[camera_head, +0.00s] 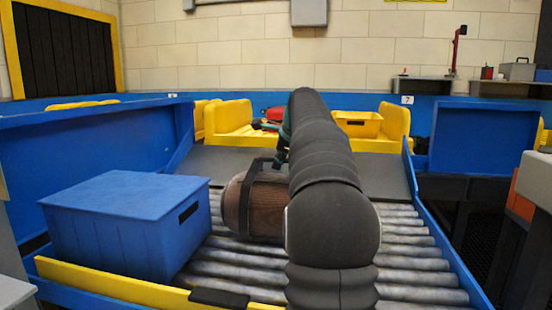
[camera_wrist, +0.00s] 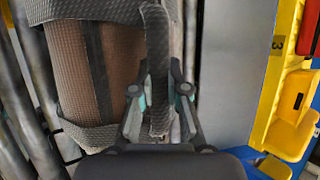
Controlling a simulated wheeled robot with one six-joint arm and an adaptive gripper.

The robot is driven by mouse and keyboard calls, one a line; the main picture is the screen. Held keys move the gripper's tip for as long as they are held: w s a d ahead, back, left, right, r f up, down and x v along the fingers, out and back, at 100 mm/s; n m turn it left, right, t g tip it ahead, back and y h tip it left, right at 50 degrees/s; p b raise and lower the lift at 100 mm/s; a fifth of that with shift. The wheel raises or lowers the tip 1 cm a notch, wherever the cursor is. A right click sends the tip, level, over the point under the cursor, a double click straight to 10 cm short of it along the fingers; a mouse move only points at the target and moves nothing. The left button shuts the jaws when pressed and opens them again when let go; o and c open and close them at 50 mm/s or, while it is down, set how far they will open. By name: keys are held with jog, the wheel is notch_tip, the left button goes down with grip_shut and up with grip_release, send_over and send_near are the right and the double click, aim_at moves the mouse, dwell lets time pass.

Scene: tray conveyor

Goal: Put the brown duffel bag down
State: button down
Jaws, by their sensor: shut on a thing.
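The brown duffel bag (camera_head: 262,205) is at the roller conveyor, partly hidden behind my arm in the head view. It has dark straps and a dark handle. In the wrist view the bag (camera_wrist: 72,75) fills the left side, with its handle running up between my fingers. My gripper (camera_wrist: 159,95) is shut on that handle. In the head view my gripper (camera_head: 281,150) shows just left of my arm, above the bag. The bag looks level and very close to the rollers (camera_head: 235,265); I cannot tell whether it touches them.
A blue lidded box (camera_head: 125,225) stands left of the bag on the conveyor. Yellow trays (camera_head: 230,118) lie behind, one holding a red item (camera_head: 276,112). A yellow bin (camera_head: 358,123) is at the back right. Blue side rails (camera_head: 447,240) bound the rollers. Bare rollers show at right.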

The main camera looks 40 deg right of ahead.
jog(key=shift+r, duration=0.15)
jog(key=c, duration=1.5)
grip_release()
jog(key=shift+f, duration=0.2)
jog(key=o, duration=0.3)
jog(key=shift+r, duration=0.2)
jog(key=p+v, duration=0.1)
jog(key=v, duration=1.1)
